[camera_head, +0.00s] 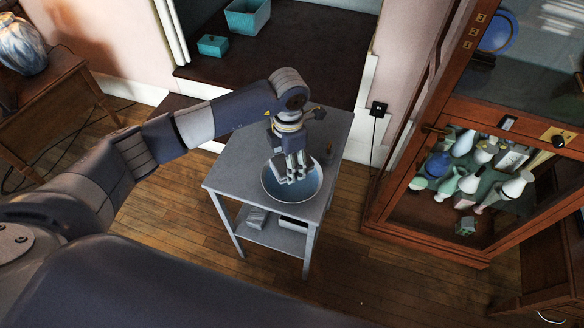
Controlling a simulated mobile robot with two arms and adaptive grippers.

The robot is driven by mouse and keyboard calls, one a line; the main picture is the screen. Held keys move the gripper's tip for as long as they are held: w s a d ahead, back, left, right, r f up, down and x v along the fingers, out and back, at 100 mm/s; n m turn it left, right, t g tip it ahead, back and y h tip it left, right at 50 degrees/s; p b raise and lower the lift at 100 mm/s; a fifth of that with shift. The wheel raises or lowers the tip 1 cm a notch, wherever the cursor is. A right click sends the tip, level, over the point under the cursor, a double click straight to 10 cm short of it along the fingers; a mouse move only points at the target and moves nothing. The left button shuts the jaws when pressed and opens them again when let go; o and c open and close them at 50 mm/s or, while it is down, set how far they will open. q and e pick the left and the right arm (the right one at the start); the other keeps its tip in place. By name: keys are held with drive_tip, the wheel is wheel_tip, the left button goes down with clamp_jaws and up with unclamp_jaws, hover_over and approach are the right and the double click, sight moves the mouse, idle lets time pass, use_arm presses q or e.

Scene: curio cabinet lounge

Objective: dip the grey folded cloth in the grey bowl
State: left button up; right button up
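The grey bowl (309,190) sits on the top of a small grey table, and its inside looks blue. My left gripper (291,176) points down over the bowl, with its fingertips within the bowl's outline. The fingers look close together. A small pale grey patch shows at the fingertips; I cannot tell whether it is the folded cloth or part of the fingers. The depth of the fingertips in the bowl is unclear. A small grey item (257,218) lies on the table's lower shelf; it is too small to identify. My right gripper is not in view.
A glass cabinet (410,228) with several vases stands at the right. A dark alcove behind holds a teal box (212,45) and a teal bin (247,18). Wooden floor lies open in front.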

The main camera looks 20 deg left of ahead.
use_arm(q)
drive_tip(key=shift+r+p, duration=1.5)
drive_tip(key=shift+r, duration=1.05)
